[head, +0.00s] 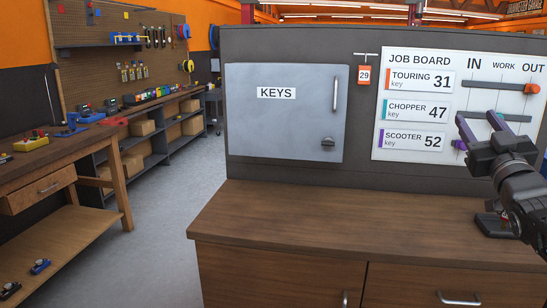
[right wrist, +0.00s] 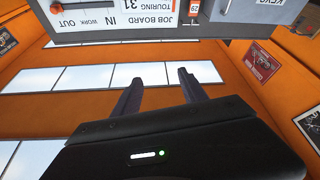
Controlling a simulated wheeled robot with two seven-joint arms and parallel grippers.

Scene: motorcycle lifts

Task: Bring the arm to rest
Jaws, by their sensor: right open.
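My right gripper (head: 478,117) is at the right side of the head view, raised in front of the job board (head: 407,83). Its two dark fingers are apart with nothing between them. In the right wrist view the open fingers (right wrist: 160,75) point up the picture, and the job board (right wrist: 130,22) shows upside down beyond them. I cannot tell whether the gripper touches the board. It hides part of the board's lower slider rows. My left gripper is not in view.
A shut grey KEYS cabinet (head: 287,125) is left of the board. An orange 29 tag (head: 364,75) hangs between them. The orange slider (head: 532,88) is at OUT; the purple one (head: 460,145) is at IN. The wooden counter (head: 330,222) is mostly clear. A workbench (head: 60,160) stands left.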

